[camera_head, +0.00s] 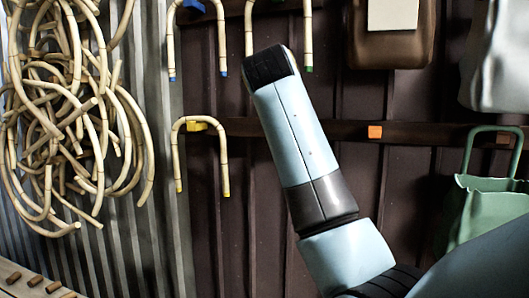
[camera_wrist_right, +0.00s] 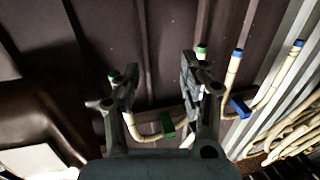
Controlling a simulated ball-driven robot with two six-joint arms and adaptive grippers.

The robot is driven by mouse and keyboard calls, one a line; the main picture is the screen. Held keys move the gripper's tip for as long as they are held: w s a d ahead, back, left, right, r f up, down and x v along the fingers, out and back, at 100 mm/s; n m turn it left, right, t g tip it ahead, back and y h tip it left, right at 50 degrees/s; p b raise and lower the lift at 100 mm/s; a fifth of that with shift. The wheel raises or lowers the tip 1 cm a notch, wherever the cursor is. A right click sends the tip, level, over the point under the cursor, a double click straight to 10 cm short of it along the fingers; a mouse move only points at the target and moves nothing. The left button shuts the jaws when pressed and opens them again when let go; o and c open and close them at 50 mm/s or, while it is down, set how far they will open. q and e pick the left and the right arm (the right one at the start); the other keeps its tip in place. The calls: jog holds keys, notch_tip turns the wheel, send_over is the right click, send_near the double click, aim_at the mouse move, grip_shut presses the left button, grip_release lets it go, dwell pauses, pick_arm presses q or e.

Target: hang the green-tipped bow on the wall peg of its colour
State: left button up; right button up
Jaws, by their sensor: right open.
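The green-tipped bow (camera_head: 308,38) is at the top of the head view, its curve cut off above; my right arm covers the left leg's lower end. The right wrist view shows it upside down, with both green tips visible and its curve (camera_wrist_right: 147,138) around the green peg (camera_wrist_right: 167,124). Whether bow and peg touch I cannot tell. My right gripper (camera_wrist_right: 155,88) is open, its fingers near the two legs of the bow, not closed on it. The fingers are hidden in the head view. My left gripper is not in view.
A blue-tipped bow (camera_head: 170,45) and a yellow-tipped bow (camera_head: 224,160) hang left of my arm, the latter on a yellow peg (camera_head: 195,126). An orange peg (camera_head: 375,132) is bare. Tangled rattan (camera_head: 75,110) hangs at left; a brown bag (camera_head: 392,48) and green bag (camera_head: 480,205) at right.

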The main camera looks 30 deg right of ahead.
jog(key=s+a+f+n+t+y+b, duration=0.1)
jog(key=f+y, duration=0.5)
jog(key=f, duration=0.7)
jog(key=a+n+t+b, duration=0.1)
jog(key=a+n+b, duration=0.1)
jog(key=a+n, duration=0.1)
jog(key=shift+s+t+y, duration=0.2)
jog(key=shift+t+y, duration=0.1)
jog(key=shift+t, duration=0.1)
